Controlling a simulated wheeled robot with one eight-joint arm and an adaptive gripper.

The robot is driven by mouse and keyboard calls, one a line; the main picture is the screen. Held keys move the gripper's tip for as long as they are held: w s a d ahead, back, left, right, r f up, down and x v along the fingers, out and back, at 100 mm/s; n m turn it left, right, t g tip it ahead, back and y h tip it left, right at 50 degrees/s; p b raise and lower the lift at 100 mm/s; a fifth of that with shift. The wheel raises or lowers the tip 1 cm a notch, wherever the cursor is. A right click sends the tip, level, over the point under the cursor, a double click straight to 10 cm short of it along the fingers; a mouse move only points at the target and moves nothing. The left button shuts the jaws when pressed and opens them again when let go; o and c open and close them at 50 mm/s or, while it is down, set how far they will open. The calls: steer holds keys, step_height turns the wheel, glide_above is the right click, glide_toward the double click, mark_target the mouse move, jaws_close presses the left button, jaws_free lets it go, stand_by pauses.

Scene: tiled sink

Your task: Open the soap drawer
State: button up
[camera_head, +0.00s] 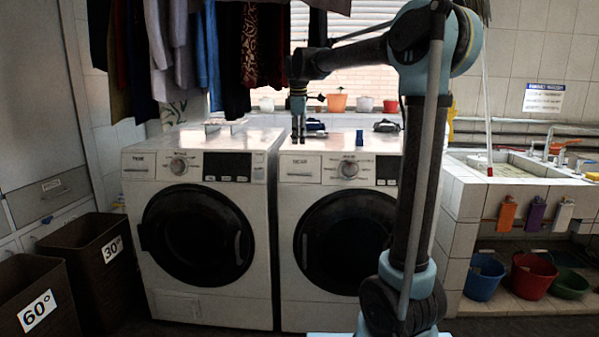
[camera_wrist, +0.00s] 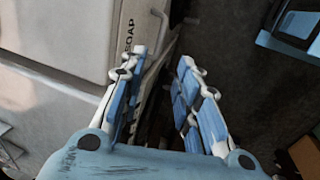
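Two white front-loading machines stand side by side in the head view. The right one has a pale soap drawer (camera_head: 300,168) at the left end of its control panel, and it looks shut. My gripper (camera_head: 298,132) points down above this machine's front top edge, over the drawer. In the wrist view my gripper (camera_wrist: 160,65) is open. The drawer front (camera_wrist: 118,42) bears the word SOAP near the left finger. A grey curved handle (camera_wrist: 157,48) projects beside it and runs down between the spread fingers. Contact with the handle cannot be told.
The left machine (camera_head: 200,235) adjoins the right machine (camera_head: 340,312). Clothes (camera_head: 205,50) hang above the left one. Small items (camera_head: 315,125) lie on the right machine's top. Brown laundry bins (camera_head: 85,265) stand left, and a tiled sink (camera_head: 520,168) stands right.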

mark_target(300, 174)
steer(key=x, duration=1.4)
steer(key=shift+w+f, duration=0.15)
steer(key=shift+f, duration=0.15)
jaws_close()
